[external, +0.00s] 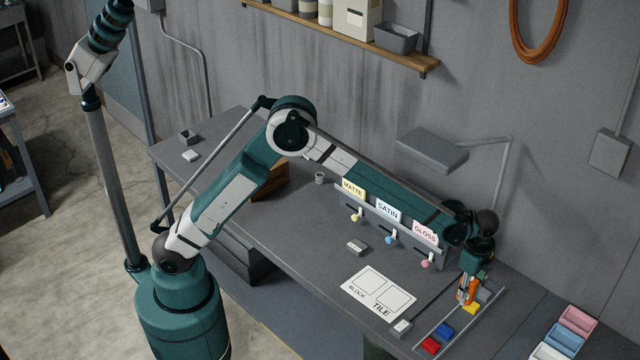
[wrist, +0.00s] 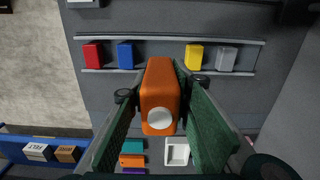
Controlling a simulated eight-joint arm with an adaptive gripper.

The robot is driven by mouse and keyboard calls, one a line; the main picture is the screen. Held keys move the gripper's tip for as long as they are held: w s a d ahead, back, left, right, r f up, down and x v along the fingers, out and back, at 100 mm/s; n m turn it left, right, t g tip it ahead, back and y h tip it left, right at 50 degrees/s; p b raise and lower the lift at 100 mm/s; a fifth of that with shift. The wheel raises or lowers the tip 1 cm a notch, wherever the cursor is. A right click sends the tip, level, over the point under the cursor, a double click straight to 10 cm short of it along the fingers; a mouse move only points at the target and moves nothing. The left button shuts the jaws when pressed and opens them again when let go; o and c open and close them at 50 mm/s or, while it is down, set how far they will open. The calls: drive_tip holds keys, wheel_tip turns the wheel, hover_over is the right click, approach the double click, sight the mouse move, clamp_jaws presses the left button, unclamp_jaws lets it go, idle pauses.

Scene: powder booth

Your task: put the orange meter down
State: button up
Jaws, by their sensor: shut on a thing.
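The orange meter (wrist: 160,95), a block with a round white face, is between the two green finger pads of my gripper (wrist: 162,110) in the wrist view. My gripper is shut on it. In the external view my gripper (external: 467,292) points down at the right end of the table, with the orange meter (external: 474,287) partly hidden by the fingers. It is above or close to a pair of rails (wrist: 265,41) that hold red (wrist: 93,55), blue (wrist: 126,55), yellow (wrist: 194,57) and grey (wrist: 227,59) blocks. A gap lies between blue and yellow. I cannot tell the meter's height.
A white card marked BLOCK and TILE (external: 379,291) lies left of the rails. A small grey box (external: 400,328) is near the rails' left side. A stand with MATTE, SATIN and GLOSS labels (external: 388,212) is behind. Coloured trays (external: 567,337) stand at the right.

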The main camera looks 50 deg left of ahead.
idle(0.3)
drive_tip(key=shift+f+p, duration=0.35)
drive_tip(key=shift+f, duration=2.8)
drive_tip(key=shift+f, duration=1.85)
drive_tip(key=shift+f, duration=0.2)
drive_tip(key=o, duration=1)
drive_tip(key=shift+c, duration=0.2)
drive_tip(key=shift+r, duration=0.25)
wheel_tip(320, 180, up, 12)
drive_tip(key=shift+f+b, duration=0.1)
drive_tip(key=shift+b, duration=0.25)
